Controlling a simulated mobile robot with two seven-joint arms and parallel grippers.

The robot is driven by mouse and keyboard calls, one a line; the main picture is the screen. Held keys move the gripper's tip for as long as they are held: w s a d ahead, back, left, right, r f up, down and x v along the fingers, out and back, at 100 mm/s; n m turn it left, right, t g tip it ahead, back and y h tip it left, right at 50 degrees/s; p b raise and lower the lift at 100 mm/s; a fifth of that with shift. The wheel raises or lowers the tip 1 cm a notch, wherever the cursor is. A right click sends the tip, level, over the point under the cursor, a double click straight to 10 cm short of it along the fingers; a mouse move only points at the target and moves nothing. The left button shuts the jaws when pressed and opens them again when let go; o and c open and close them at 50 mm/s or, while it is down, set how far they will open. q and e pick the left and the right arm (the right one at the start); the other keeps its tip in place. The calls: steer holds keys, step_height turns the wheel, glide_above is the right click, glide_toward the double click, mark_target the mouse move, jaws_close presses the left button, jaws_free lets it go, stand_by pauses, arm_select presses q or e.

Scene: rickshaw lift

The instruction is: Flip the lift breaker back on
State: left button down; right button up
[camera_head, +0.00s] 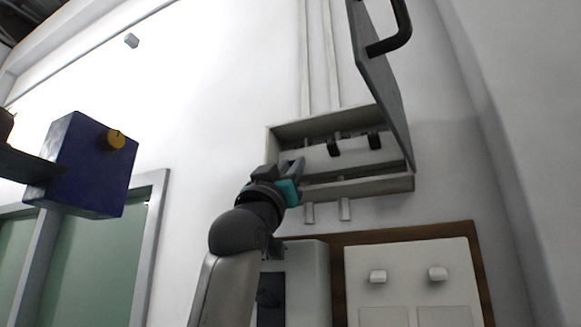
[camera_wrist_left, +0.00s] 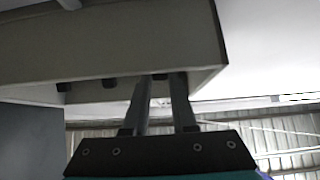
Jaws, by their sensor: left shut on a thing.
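The breaker box (camera_head: 358,188) is a grey wall box with its lid (camera_head: 380,85) swung up and open. Inside it two black breaker switches, one in the middle (camera_head: 333,147) and one at the right (camera_head: 375,141), show clear of my arm. My left gripper (camera_head: 291,168) reaches into the left end of the box from below left and is shut on a breaker switch there, which the fingers mostly hide. In the left wrist view both fingers (camera_wrist_left: 161,85) run up into the box (camera_wrist_left: 110,45), with a narrow gap between them. My right gripper is out of view.
Below the box, a wooden board (camera_head: 400,234) carries a white panel with two knobs (camera_head: 407,275) and a grey unit (camera_head: 305,280). A dark blue box with a yellow knob (camera_head: 85,165) is at the left. Conduits (camera_head: 318,60) run up the wall.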

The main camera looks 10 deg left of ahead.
arm_select(q)
steer(key=shift+r, duration=0.15)
steer(key=shift+s+a+r+g+y, duration=0.15)
steer(key=shift+r+g+y, duration=0.25)
steer(key=shift+g, duration=0.65)
steer(key=shift+s+d+r+g+y, duration=0.1)
steer(key=shift+r+g+y, duration=0.25)
steer(key=shift+g, duration=0.75)
steer(key=shift+s+a+r+g+y, duration=0.15)
steer(key=shift+r+g+y, duration=0.25)
steer(key=shift+g, duration=0.65)
steer(key=shift+d, duration=0.1)
